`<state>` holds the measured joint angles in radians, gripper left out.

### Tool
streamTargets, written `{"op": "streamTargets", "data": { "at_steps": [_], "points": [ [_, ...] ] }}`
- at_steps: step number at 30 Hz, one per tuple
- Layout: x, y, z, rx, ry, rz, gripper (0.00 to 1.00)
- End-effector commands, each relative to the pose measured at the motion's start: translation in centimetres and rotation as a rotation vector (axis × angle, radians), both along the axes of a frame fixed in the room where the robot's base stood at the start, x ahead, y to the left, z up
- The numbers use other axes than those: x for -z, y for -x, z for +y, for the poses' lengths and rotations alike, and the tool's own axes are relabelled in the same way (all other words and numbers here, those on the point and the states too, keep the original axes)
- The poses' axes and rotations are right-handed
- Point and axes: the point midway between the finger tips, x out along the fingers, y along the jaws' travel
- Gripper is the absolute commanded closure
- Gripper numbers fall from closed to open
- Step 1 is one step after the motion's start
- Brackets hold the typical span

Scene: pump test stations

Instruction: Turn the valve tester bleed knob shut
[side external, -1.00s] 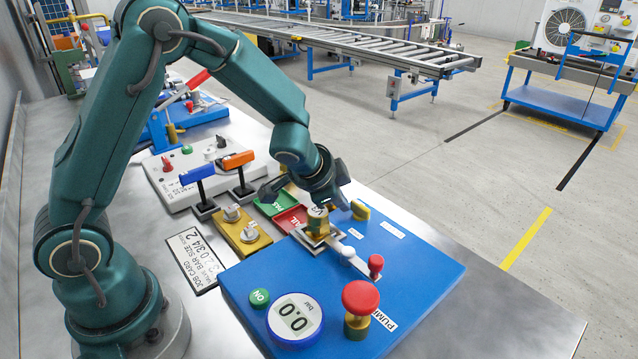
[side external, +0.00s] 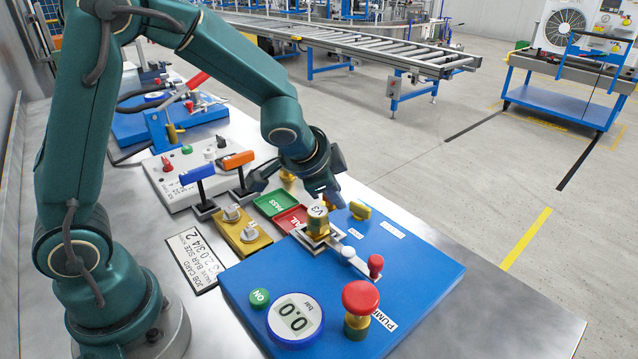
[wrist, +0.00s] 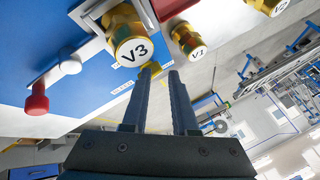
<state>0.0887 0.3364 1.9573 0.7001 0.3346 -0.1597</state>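The valve tester is a blue panel (side external: 420,280) with a gauge (side external: 296,318) reading 0.0 bar. A yellow knob (side external: 360,210) stands at its far edge, with labels nearby too small to read; I cannot confirm that it is the bleed knob. In the wrist view, yellow (wrist: 152,69) shows beyond my fingertips. A brass valve V3 (side external: 317,222) sits upright in the panel's holder, and its cap faces the wrist camera (wrist: 133,50). My gripper (wrist: 162,73) is open and empty, its fingers a narrow gap apart, above and just beyond V3.
Green PASS (side external: 272,204) and red FAIL (side external: 291,219) trays lie left of V3. Valve V1 (wrist: 190,42) is close by.

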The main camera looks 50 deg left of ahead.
Motion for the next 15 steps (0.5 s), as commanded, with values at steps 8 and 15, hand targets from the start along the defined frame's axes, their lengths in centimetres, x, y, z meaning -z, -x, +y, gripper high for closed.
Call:
{"op": "streamTargets", "data": {
  "at_steps": [8,15],
  "points": [
    [-0.7,-0.9,-0.5,-0.343,0.210,0.057,0.12],
    [-0.9,-2.7,-1.9,-0.583,0.426,0.118,0.12]
  ]
}}
